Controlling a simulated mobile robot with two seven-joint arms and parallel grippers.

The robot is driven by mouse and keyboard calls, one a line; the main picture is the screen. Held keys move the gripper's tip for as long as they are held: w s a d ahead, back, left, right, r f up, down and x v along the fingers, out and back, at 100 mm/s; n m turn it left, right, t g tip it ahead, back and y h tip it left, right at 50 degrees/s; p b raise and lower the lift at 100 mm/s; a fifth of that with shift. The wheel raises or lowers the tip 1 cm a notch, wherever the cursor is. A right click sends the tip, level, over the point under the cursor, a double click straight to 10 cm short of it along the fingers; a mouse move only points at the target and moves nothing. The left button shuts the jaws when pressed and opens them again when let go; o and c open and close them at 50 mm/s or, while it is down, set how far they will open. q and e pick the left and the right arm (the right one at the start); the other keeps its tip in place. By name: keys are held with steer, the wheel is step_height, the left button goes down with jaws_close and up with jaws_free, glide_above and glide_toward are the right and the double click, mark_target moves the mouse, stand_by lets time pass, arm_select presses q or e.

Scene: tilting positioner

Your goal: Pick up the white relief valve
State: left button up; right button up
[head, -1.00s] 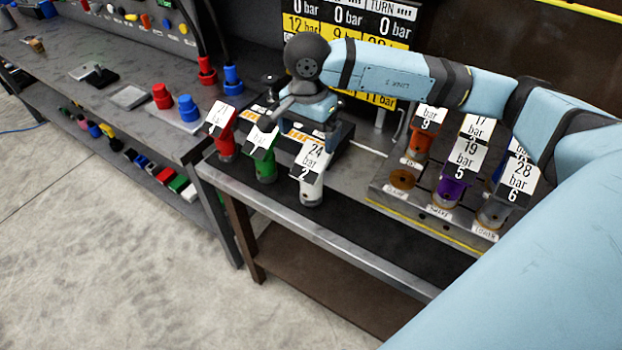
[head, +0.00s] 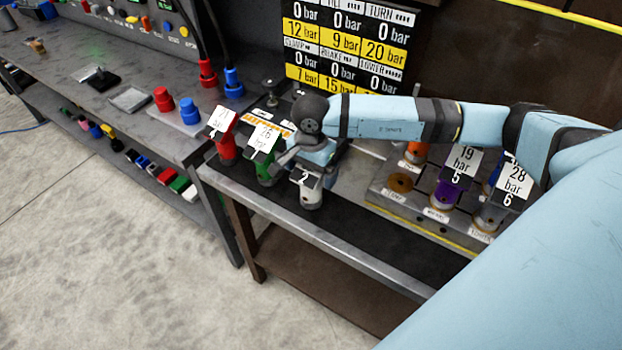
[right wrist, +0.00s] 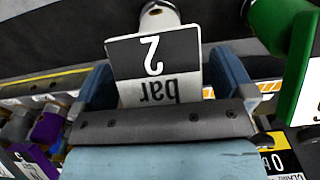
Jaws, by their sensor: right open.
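The white relief valve (head: 311,196) stands upright on the dark mat of the near bench, with a black-and-white plate numbered 2. In the right wrist view its white body (right wrist: 158,16) is at the top and its plate (right wrist: 153,62) is upside down. My right gripper (head: 308,166) is open above and behind the valve. In the right wrist view its two blue fingers stand apart, one on each side of the plate, with a gap to each. The gripper hides the upper part of the plate in the head view. My left gripper is not in view.
A green valve (head: 266,172) stands close on the left, and a red valve (head: 227,149) beyond it. The green valve (right wrist: 285,25) is near the right finger in the wrist view. A rack with a purple valve (head: 447,191) is on the right. The mat in front is clear.

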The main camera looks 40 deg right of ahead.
steer(key=c, duration=1.6)
steer(key=shift+r, duration=0.1)
jaws_close()
steer(key=shift+r, duration=0.15)
